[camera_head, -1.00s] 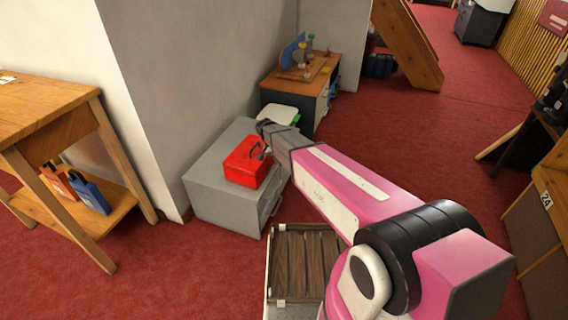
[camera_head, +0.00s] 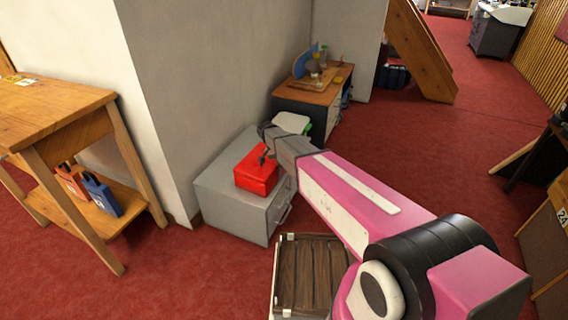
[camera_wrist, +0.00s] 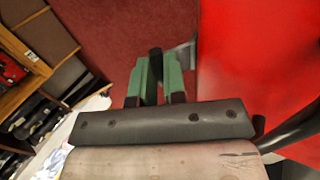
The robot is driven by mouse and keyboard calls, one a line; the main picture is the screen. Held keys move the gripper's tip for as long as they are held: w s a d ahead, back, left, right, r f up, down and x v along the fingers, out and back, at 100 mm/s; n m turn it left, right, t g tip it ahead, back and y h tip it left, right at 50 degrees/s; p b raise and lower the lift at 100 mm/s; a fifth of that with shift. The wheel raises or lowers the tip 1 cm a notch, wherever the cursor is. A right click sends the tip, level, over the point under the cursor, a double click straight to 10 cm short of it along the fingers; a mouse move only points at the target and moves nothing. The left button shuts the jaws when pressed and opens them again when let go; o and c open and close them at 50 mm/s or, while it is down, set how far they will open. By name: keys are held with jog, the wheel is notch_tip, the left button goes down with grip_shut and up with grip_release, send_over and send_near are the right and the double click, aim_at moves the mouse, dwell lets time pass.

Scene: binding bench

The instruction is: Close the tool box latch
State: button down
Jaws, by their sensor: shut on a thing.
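The red tool box (camera_head: 256,180) sits on top of a grey drawer cabinet in the head view. Its red side (camera_wrist: 250,50) fills the right of the wrist view, close beside my gripper. My gripper (camera_wrist: 156,82) has green fingers, shut on a small dark rounded piece (camera_wrist: 155,55) that looks like the tool box latch. In the head view my gripper (camera_head: 265,153) is at the right side of the box, small and partly hidden by my wrist. The latch's exact angle cannot be made out.
The grey cabinet (camera_head: 225,205) stands against the wall corner. A wooden-slatted crate (camera_head: 312,270) is on the floor in front. A small desk (camera_head: 305,92) with items is behind. A wooden table (camera_head: 60,105) stands left. Red carpet (camera_head: 430,150) is open to the right.

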jog(key=shift+w+a+f, duration=0.1)
jog(key=shift+a+f, duration=0.1)
jog(key=shift+f, duration=0.1)
jog(key=c, duration=1.4)
grip_release()
jog(key=shift+c, duration=0.2)
jog(key=shift+r, duration=0.2)
jog(key=v, duration=1)
jog(key=shift+r, duration=0.25)
jog(key=shift+w+a, duration=0.1)
jog(key=s+d+n+t+y, duration=0.1)
jog(key=s+d+n+y, duration=0.1)
jog(key=s+d, duration=1)
jog(key=s+d+n+t+y, duration=0.1)
jog(key=s+d+n+y, duration=0.1)
jog(key=s+d, duration=0.9)
jog(key=d+y, duration=0.1)
jog(key=d, duration=0.6)
jog(key=shift+s+d+n, duration=0.25)
jog(key=shift+s+n, duration=0.05)
jog(key=shift+s, duration=0.1)
